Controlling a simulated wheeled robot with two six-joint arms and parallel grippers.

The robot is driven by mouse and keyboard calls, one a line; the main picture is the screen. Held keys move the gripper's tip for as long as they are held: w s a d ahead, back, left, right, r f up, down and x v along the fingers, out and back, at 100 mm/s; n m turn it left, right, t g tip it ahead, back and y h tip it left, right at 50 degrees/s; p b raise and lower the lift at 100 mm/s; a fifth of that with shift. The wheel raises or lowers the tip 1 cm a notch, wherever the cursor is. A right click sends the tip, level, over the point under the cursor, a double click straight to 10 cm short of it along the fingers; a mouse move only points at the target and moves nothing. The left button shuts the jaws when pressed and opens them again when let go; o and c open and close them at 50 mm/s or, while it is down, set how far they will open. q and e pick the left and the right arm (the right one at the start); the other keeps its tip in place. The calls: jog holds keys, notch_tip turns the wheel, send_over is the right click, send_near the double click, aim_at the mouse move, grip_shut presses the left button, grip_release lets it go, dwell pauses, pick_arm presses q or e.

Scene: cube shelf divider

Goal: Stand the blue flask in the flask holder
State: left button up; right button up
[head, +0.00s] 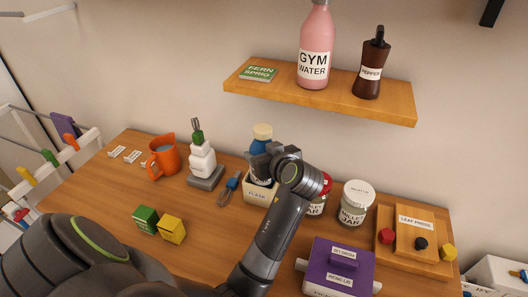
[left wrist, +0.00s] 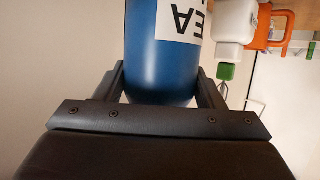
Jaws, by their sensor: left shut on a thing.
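The blue flask (head: 261,146) has a cream cap and a white label and stands roughly upright in the head view. My left gripper (head: 268,162) is shut on it around the middle of its body. In the left wrist view the blue flask (left wrist: 160,62) fills the space between the two dark fingers (left wrist: 162,85). The cream flask holder (head: 257,196), labelled FLASK, is directly below the flask. The flask's lower part shows at the holder's opening; I cannot tell how deep it sits, as my gripper and arm hide part of it. My right gripper is not in view.
Jars (head: 354,203) stand to the right. A purple box (head: 338,268) is in front. The wall shelf (head: 320,95) overhangs behind.

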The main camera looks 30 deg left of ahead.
pick_arm(q)
jog(key=shift+f+b, duration=1.7)
jog(key=shift+f, duration=0.65)
jog(key=o, duration=1.3)
jog(key=shift+d, duration=0.1)
